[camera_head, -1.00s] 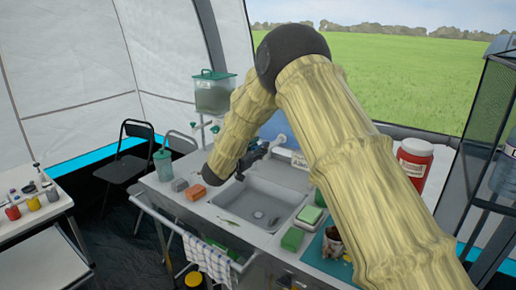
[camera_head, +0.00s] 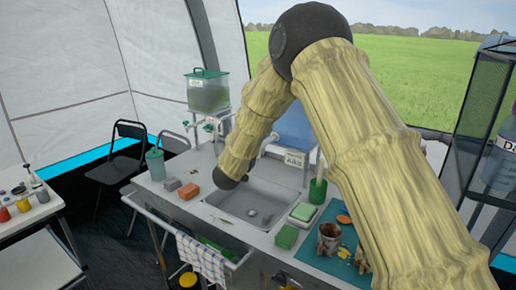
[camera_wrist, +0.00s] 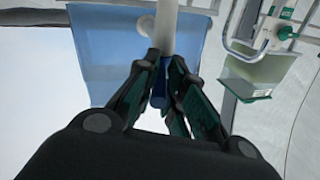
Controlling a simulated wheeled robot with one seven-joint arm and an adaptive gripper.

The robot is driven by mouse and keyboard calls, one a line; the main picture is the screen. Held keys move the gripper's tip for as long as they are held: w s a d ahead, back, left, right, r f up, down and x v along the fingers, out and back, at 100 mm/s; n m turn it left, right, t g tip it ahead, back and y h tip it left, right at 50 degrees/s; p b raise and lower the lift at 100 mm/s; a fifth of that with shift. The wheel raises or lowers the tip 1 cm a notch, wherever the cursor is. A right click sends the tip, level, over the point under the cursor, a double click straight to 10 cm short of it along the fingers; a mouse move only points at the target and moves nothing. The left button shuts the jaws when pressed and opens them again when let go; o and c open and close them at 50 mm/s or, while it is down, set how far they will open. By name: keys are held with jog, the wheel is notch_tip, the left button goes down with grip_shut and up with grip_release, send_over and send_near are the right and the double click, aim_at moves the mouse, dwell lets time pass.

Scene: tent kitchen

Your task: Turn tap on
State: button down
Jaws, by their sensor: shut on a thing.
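In the wrist view, the tap shows as a pale upright pipe (camera_wrist: 167,32) with a blue lever (camera_wrist: 159,84) below it. My gripper (camera_wrist: 166,106) has its dark fingers closed in around the blue lever, shut on it. The fingers hide part of the lever. In the head view, a small pale piece of the tap (camera_head: 269,141) shows behind the sink (camera_head: 240,208), beside my forearm. My gripper is hidden behind my arm there. I cannot make out any running water.
A green-lidded water dispenser (camera_head: 208,92) stands at the back left. A brick-coloured block (camera_head: 188,191) and a grey block (camera_head: 172,184) lie left of the sink. A green sponge (camera_head: 303,212) and green cup (camera_head: 318,190) are on the right. A blue panel (camera_head: 297,128) stands behind.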

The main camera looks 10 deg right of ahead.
jog(key=shift+d+n+t+y, duration=0.2)
jog(key=shift+n+t+y, duration=0.1)
jog(key=shift+n+y, duration=0.15)
jog(key=c, duration=1.5)
grip_release()
jog(key=shift+s+a, duration=0.1)
jog(key=v, duration=1.2)
